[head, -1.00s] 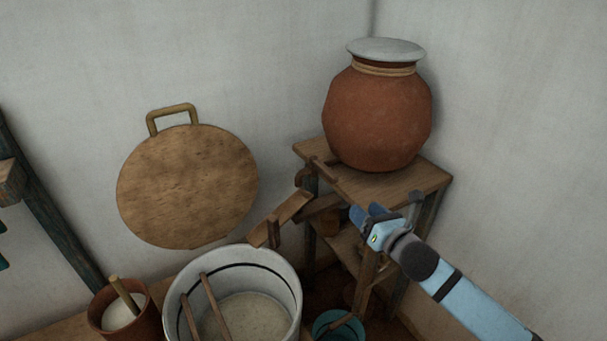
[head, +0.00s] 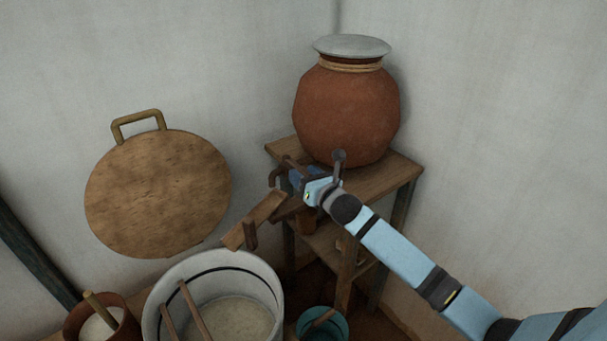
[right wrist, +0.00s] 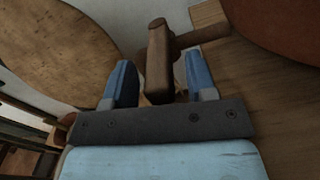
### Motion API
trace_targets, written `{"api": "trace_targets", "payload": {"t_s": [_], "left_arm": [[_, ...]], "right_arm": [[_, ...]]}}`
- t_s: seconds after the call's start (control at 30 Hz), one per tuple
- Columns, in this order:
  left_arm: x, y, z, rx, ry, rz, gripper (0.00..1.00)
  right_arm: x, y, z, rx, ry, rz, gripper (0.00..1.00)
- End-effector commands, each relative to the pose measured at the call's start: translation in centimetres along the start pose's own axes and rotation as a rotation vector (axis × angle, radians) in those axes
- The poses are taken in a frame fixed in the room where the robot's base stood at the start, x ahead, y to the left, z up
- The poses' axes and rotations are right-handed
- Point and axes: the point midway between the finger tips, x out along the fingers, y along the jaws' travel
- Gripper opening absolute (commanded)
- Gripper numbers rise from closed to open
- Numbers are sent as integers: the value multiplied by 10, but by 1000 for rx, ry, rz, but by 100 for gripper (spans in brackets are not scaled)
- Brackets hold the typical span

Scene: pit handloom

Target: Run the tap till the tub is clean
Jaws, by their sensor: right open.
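A round clay pot (head: 346,112) with a pale lid stands on a wooden stand. Its wooden tap (head: 275,178) is at the pot's lower left, partly hidden by my gripper. My right gripper (head: 292,180) is open at the tap. In the right wrist view the tap's brown handle (right wrist: 158,62) stands between the open fingers, with a gap visible on each side. The white tub (head: 262,275) with a dark band is below left, holding cloudy beige contents (head: 238,318). Two sticks lean in it. My left gripper is not in view.
A sloping wooden trough (head: 254,220) lies between tap and tub. A teal bucket (head: 340,330) is right of the tub, a small clay pot (head: 126,328) left of it. A round wooden board (head: 160,195) with a handle is at the wall. The stand (head: 395,180) is close to my arm.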

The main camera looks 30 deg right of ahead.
Motion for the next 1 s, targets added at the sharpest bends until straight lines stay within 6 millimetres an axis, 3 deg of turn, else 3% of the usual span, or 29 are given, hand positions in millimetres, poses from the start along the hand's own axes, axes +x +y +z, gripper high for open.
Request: {"api": "trace_targets", "payload": {"t_s": [0.33,0.57,1.0], "left_arm": [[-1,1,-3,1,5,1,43],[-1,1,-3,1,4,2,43],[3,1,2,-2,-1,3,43]], "right_arm": [[5,0,0,1,0,0,52],[5,0,0,1,0,0,1],[12,15,-4,5,-11,-43,0]]}}
